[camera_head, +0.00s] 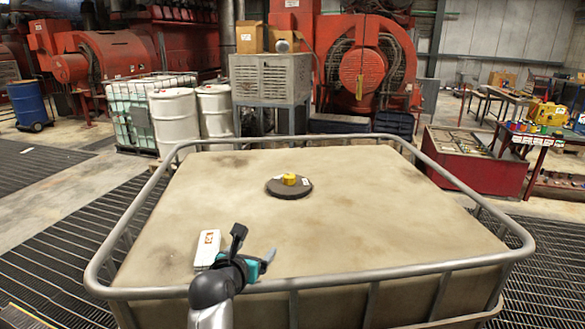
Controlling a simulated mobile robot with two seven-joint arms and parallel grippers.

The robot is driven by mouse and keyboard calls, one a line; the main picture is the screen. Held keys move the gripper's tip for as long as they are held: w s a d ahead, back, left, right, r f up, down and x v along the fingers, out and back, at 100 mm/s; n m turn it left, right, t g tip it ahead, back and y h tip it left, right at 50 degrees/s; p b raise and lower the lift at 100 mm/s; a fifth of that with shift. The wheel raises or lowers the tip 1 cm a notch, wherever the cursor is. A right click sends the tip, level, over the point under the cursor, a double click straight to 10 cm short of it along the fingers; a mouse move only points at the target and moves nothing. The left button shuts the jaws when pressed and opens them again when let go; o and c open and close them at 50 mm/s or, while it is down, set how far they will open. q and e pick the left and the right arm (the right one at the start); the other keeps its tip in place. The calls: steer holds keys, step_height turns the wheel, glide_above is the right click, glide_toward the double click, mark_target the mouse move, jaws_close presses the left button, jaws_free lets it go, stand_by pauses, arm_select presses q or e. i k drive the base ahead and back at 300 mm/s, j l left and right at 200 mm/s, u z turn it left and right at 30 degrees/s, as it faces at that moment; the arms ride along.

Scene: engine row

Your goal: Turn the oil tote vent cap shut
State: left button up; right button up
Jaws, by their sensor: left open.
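The oil tote (210,170) is a large tan block with a metal rail around its top. Its vent cap (289,179) is small and yellow and sits on a dark round lid (290,190) near the middle of the top. My left gripper (255,245) is at the near left edge of the tote, over the front rail. Its fingers are apart with nothing between them. It is well short of the cap, to the near left of it. My right gripper is not in view.
A white labelled card or box (208,247) lies on the tote top beside my left gripper. The metal rail (400,271) rings the tote top. The top between gripper and cap is clear. White drums (173,118) and a grey cabinet (270,80) stand behind.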

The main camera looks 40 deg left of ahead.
mark_target(290, 178)
steer(key=i+j, duration=0.35)
steer(key=i, duration=0.15)
steer(key=i+j, duration=0.35)
steer(key=i, duration=0.15)
